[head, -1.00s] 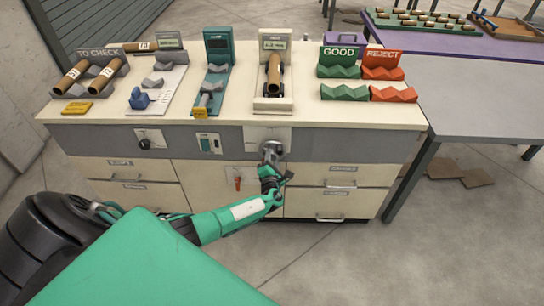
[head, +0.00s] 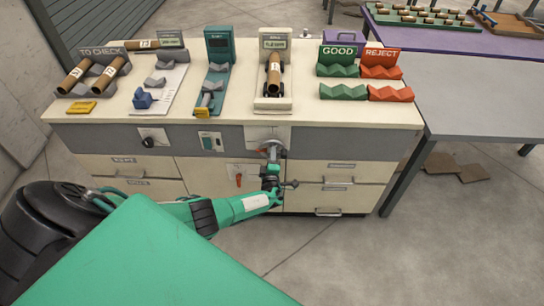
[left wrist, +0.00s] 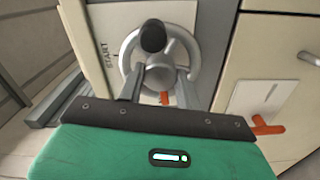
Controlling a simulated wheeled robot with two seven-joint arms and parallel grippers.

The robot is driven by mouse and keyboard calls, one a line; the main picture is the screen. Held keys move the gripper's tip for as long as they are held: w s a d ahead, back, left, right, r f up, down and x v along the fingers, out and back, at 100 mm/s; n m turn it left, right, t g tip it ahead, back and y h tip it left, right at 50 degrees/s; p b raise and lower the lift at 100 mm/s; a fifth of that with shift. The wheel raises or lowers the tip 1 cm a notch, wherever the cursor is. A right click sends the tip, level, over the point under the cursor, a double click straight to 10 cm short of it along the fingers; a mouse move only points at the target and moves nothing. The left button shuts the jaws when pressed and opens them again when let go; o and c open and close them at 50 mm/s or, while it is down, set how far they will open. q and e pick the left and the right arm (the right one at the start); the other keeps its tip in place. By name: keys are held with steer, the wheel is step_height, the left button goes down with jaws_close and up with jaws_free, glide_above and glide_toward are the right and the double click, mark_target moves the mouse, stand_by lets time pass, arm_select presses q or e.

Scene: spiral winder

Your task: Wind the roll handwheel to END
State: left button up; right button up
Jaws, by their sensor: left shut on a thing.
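The roll handwheel (left wrist: 190,45) is a grey metal ring with a dark knob (left wrist: 153,36) at its top in the left wrist view. It is mounted on the bench front, where the head view shows it (head: 270,147) partly hidden by my gripper. My left gripper (left wrist: 160,78) has its fingers at the hub, shut on the handwheel. It also shows in the head view (head: 271,168). A START label (left wrist: 109,54) is on the plate to the left of the wheel. An orange pointer (left wrist: 165,98) shows below the hub. No END label is readable. My right gripper is not in view.
A roll (head: 274,75) rests in the cradle above the wheel, below a display (head: 274,42) too small to read. An orange lever (head: 239,181) is on the bench front, left of my gripper. GOOD and REJECT racks (head: 381,67) stand at the right.

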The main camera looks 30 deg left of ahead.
arm_select(q)
steer(key=shift+f+m, duration=0.1)
steer(key=shift+m, duration=0.4)
steer(key=o, duration=1)
steer(key=shift+s, duration=0.1)
steer(key=p+v, duration=0.2)
steer(key=v, duration=1.1)
steer(key=shift+s+d+p, duration=0.15)
steer(key=shift+s+p, duration=0.2)
